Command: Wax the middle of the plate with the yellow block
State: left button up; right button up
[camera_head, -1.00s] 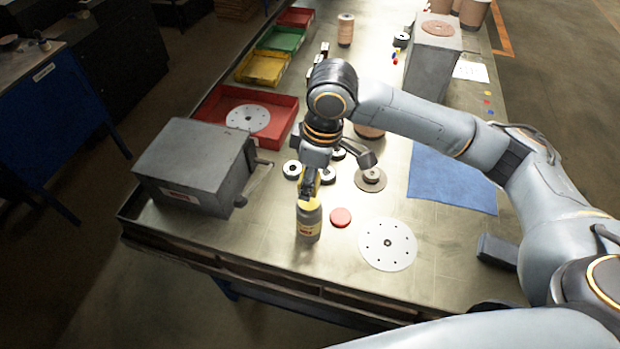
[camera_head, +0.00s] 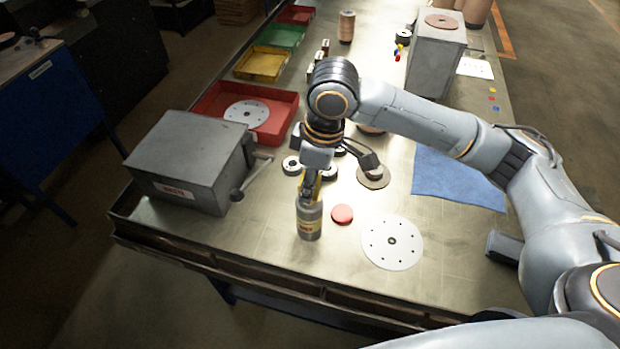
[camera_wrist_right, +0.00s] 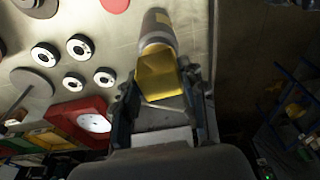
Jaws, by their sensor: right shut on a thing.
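My right gripper (camera_head: 310,188) points down over the mouth of an upright grey jar (camera_head: 309,222) near the table's front edge. In the right wrist view its fingers (camera_wrist_right: 165,100) are shut on the yellow block (camera_wrist_right: 160,75). The block's far end meets the jar's mouth (camera_wrist_right: 158,28); I cannot tell how deep it sits in it. In the head view the gripper mostly hides the block. The round white plate (camera_head: 392,242), with small holes and a dark centre, lies flat to the right of the jar. My left gripper is not in view.
A red round lid (camera_head: 342,214) lies between jar and plate. A grey box with a lever (camera_head: 190,160) stands left. Small wheels (camera_head: 291,166) and a brown disc (camera_head: 373,177) lie behind the jar. A blue cloth (camera_head: 455,180) lies right. The red tray (camera_head: 285,122) holds another white disc.

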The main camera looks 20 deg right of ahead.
jog(key=shift+f, duration=0.6)
dwell(0.6)
jog(key=shift+s+f+p, duration=0.1)
jog(key=shift+p, duration=0.4)
dwell(2.2)
notch_tip(320, 180, up, 7)
jog(key=p, duration=0.9)
dwell(0.9)
